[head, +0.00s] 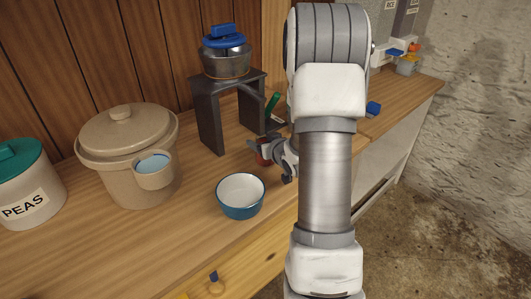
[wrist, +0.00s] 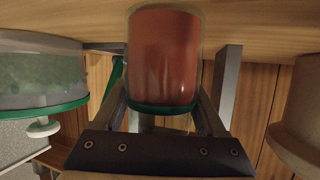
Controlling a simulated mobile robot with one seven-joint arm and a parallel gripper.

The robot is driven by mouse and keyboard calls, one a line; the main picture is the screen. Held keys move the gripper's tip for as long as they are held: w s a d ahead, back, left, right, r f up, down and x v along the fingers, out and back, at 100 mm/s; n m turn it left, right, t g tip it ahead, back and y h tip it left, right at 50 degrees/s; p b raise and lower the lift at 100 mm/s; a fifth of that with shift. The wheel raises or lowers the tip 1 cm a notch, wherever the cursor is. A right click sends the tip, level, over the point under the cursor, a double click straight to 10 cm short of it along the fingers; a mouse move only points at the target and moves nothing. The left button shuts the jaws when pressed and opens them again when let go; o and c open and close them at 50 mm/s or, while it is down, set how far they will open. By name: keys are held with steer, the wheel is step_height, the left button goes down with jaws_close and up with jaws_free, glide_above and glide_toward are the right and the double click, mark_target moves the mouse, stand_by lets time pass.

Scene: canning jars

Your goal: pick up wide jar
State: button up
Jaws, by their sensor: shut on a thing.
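A glass jar with red contents (wrist: 165,55) and a green lid sits between the fingers of my gripper (head: 269,160). The wrist view is upside down, so the lid is low and the base is near the wooden counter at the top. My gripper is shut on this red jar. In the head view only a small red part of the jar (head: 263,155) shows beside the fingers. I cannot tell whether its base touches the counter. A jar with green contents (wrist: 40,80) and a green lid stands at the left in the wrist view.
A blue bowl (head: 240,197) is on the counter (head: 190,240) in front of my gripper. A dark stand (head: 206,115) carries a pot with a blue lid (head: 226,58). A beige crock (head: 105,160) and a PEAS canister (head: 28,190) stand left. My arm hides the counter behind it.

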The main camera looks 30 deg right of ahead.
jaws_close()
steer(key=shift+r, duration=0.15)
